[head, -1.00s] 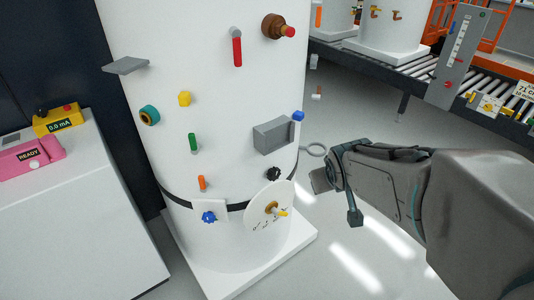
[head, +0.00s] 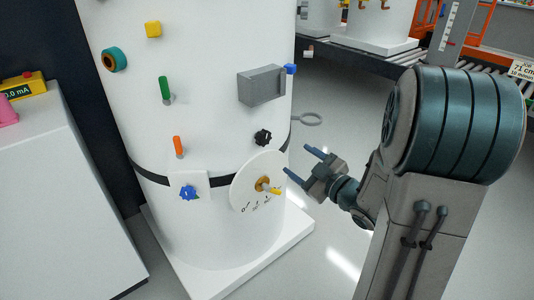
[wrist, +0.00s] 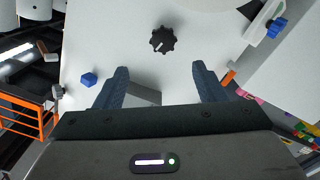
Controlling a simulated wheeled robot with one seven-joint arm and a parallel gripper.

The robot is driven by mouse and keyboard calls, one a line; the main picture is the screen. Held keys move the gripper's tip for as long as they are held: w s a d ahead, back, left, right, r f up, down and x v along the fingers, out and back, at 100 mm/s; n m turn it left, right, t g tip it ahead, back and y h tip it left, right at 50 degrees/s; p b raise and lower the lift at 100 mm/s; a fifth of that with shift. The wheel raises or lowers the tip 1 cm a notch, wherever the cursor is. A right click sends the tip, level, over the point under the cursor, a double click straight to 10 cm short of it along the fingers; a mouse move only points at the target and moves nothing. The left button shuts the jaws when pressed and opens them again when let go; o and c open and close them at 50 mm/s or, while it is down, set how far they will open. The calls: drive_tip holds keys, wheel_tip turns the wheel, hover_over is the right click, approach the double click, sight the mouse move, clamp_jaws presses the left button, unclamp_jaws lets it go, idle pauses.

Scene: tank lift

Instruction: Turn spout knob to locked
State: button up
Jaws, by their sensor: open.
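The white tank (head: 200,110) carries several knobs, and I cannot tell by label which is the spout knob. A round white dial plate (head: 245,193) low on the tank has small marks, a brass centre and a yellow-tipped handle (head: 272,190). A black lobed knob (head: 262,137) sits above it; in the wrist view it shows a white pointer line (wrist: 163,40). A blue lobed knob (head: 188,192) sits on a white plate to the left. My gripper (head: 298,160) is open and empty, right of the dial, its fingers pointing toward the tank. The wrist view shows both fingers apart (wrist: 160,85).
A ring (head: 306,119) sticks out on the right side. Green (head: 165,89) and orange (head: 178,146) handles are at left.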

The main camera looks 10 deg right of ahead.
sight(266, 140)
drive_tip(key=b+x, duration=0.2)
drive_tip(key=x, duration=1.1)
drive_tip(key=shift+w+a, duration=0.2)
drive_tip(key=shift+a, duration=0.2)
drive_tip(key=c, duration=1)
